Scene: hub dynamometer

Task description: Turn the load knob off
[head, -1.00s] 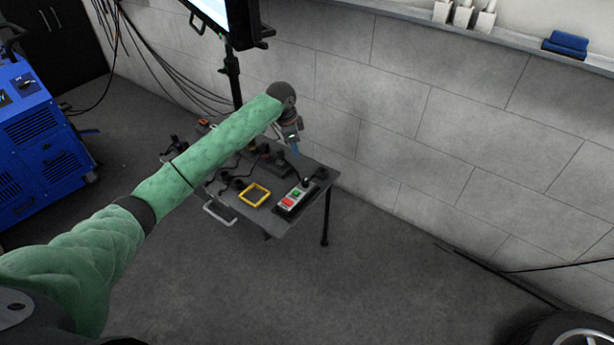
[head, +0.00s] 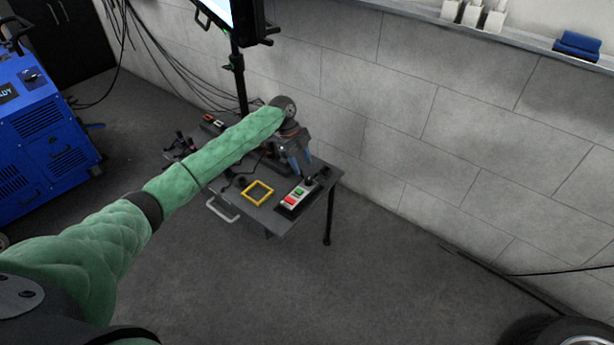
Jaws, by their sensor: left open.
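My left gripper (head: 299,167) is over the right back part of a small grey table (head: 262,217), with its blue-tipped fingers open and pointing down. Just below and in front of it is a control box (head: 297,196) with a red and a green button. A dark knob-like part (head: 309,181) shows at the far end of this box, close to the fingertips. I cannot tell for sure whether it is the load knob, nor its setting. The fingers appear empty; I cannot tell whether they touch anything. My right gripper is out of view.
A yellow square frame (head: 257,193) lies on the table left of the control box. A monitor stand (head: 239,80) rises behind. A blue machine (head: 42,125) stands at left, a block wall (head: 440,130) behind. The front floor is clear.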

